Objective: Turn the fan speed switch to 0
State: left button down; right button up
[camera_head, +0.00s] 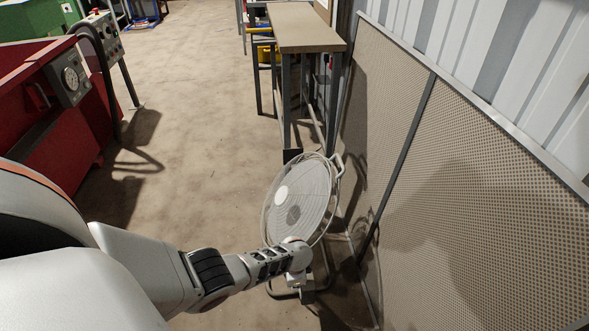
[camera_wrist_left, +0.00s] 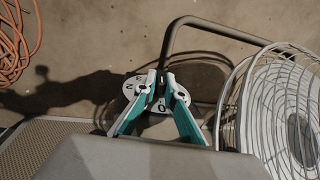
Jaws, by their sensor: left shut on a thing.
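The floor fan (camera_head: 312,190), with a round wire cage, stands on a bent tube stand beside the mesh panel. Its cage (camera_wrist_left: 290,115) fills the right side of the left wrist view. The pale round speed switch plate (camera_wrist_left: 130,88) has dark marks; a 0 shows near the right fingertip, and other marks sit on the left. My left gripper (camera_wrist_left: 162,92), with teal fingers, is shut on the switch knob (camera_wrist_left: 161,88), mostly hidden between the fingertips. In the head view my left arm reaches to the fan's lower part, and its fingers are not clear. My right gripper is not in view.
A mesh panel (camera_head: 475,190) runs along the right side. A workbench (camera_head: 303,27) stands behind the fan. A red machine (camera_head: 50,125) is at the left. An orange cable (camera_wrist_left: 15,45) lies on the floor. The middle floor is clear.

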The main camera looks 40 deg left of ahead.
pick_arm(q)
jog(key=shift+f+g+h, duration=0.1)
jog(key=shift+g+h, duration=0.2)
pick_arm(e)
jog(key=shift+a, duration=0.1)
pick_arm(q)
jog(key=shift+a, duration=0.1)
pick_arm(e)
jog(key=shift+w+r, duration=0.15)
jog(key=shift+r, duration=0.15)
pick_arm(q)
jog(key=c, duration=2.1)
grip_release()
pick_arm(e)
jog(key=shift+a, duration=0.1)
pick_arm(q)
jog(key=shift+r, duration=0.2)
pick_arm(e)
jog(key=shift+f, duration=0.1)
pick_arm(q)
jog(key=shift+r, duration=0.2)
notch_tip(320, 180, up, 11)
jog(key=shift+s+r, duration=0.15)
jog(key=shift+d, duration=0.2)
